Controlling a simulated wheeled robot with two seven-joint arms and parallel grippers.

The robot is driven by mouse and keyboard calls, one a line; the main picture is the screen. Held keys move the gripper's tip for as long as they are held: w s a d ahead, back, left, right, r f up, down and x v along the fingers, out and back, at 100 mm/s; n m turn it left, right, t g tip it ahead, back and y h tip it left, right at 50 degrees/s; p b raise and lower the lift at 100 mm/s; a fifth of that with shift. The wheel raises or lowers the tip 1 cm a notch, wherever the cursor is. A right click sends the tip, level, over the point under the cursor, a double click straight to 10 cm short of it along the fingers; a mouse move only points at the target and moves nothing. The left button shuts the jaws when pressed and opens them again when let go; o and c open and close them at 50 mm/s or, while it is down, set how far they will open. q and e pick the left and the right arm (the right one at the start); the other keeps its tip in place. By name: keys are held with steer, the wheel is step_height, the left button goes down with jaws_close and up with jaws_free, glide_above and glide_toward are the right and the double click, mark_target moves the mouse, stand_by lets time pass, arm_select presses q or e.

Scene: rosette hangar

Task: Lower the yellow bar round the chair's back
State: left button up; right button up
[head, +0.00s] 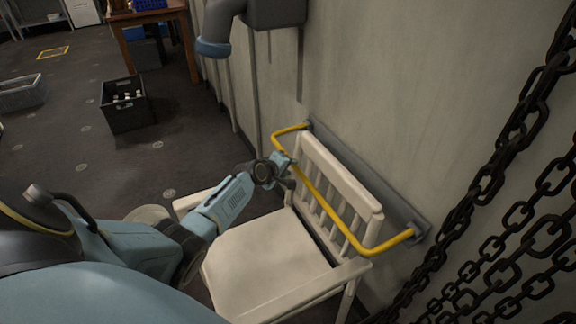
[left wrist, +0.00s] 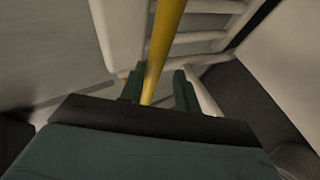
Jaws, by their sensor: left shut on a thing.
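The white chair (head: 262,262) stands against the wall, its slatted back (head: 338,186) toward the wall. The yellow bar (head: 334,213) is hinged on a grey wall plate (head: 372,184). It runs in front of the chair's back, with its ends at the plate on either side of the back. My left gripper (head: 284,164) is shut on the yellow bar near the bar's far corner. In the left wrist view the bar (left wrist: 163,45) passes between the two dark fingers (left wrist: 160,88), with the chair's slats (left wrist: 205,38) beside it. My right gripper is not in view.
Heavy dark chains (head: 500,185) hang at the right, close to the chair. A grey pipe (head: 222,25) sticks out of the wall above. A black crate (head: 124,112) with bottles stands on the floor at the left, near a wooden table (head: 150,14).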

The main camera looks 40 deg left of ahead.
arm_select(q)
steer(key=shift+o, duration=1.1)
steer(key=shift+s+d+f, duration=0.1)
steer(key=shift+s+f, duration=0.05)
steer(key=shift+f, duration=0.55)
steer(key=shift+o, duration=0.3)
steer(key=shift+r, duration=0.1)
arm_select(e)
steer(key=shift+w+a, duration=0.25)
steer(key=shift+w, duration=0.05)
arm_select(q)
steer(key=shift+r, duration=0.15)
steer(key=p+v, duration=0.6)
steer(key=v, duration=0.7)
steer(key=shift+r, duration=0.2)
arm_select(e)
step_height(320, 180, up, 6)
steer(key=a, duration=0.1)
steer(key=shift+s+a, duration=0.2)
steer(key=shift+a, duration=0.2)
